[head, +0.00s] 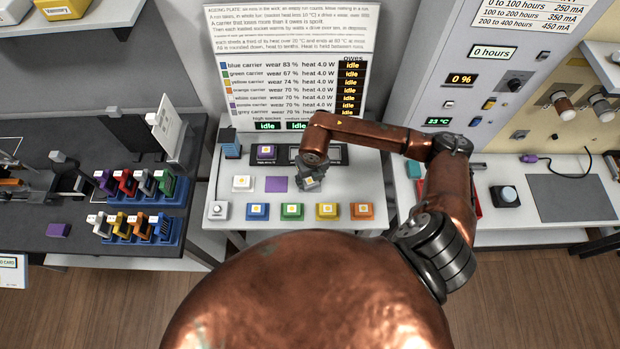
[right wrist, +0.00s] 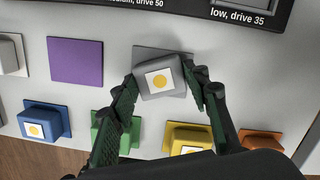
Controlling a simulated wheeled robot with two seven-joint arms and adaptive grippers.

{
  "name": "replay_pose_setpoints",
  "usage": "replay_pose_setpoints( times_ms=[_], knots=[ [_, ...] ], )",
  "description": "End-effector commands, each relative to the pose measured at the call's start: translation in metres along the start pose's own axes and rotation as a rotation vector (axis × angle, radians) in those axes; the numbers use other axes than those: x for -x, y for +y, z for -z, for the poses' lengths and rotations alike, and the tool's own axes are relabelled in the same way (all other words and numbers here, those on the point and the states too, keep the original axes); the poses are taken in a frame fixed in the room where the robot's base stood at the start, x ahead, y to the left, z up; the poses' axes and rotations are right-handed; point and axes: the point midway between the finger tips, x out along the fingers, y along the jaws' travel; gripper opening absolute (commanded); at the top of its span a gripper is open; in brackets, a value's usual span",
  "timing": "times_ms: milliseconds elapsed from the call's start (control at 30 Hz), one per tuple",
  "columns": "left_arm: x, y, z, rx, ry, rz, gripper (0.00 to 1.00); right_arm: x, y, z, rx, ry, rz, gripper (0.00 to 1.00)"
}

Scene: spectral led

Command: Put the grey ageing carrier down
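The grey ageing carrier (right wrist: 163,78), a small grey block with a yellow dot on a white face, is between the fingertips of my right gripper (right wrist: 162,82). The fingers lie against its two sides. It is turned a little relative to the grey pad (right wrist: 150,50) behind and under it; whether it touches the pad is not clear. In the head view my right gripper (head: 310,176) hangs over the white table with the carrier (head: 311,184) just showing below it. My left gripper is not in view.
Blue (head: 257,211), green (head: 292,211), yellow (head: 327,211) and orange (head: 362,211) carriers stand along the front of the table. An empty purple pad (head: 277,184) and a white carrier (head: 242,183) lie left of the gripper. A dark panel (head: 330,154) is behind.

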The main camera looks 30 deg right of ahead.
Motion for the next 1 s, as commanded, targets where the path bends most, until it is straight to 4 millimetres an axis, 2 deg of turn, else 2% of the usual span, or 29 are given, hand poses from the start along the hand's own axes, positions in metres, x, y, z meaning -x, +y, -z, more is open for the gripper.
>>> replay_pose_setpoints(
  times_ms=[200,567,667,1000],
  knots=[
    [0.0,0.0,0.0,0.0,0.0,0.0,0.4,0.001,0.0,0.0,0.0,0.0,0.0,0.59],
    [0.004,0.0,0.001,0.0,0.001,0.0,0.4,0.006,0.0,-0.001,0.0,-0.002,0.0,0.59],
    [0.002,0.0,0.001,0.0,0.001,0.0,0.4,0.018,0.0,-0.002,0.001,-0.004,0.0,0.59],
    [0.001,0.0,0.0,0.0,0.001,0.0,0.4,0.088,0.0,-0.002,0.001,-0.004,0.0,0.59]
  ],
)
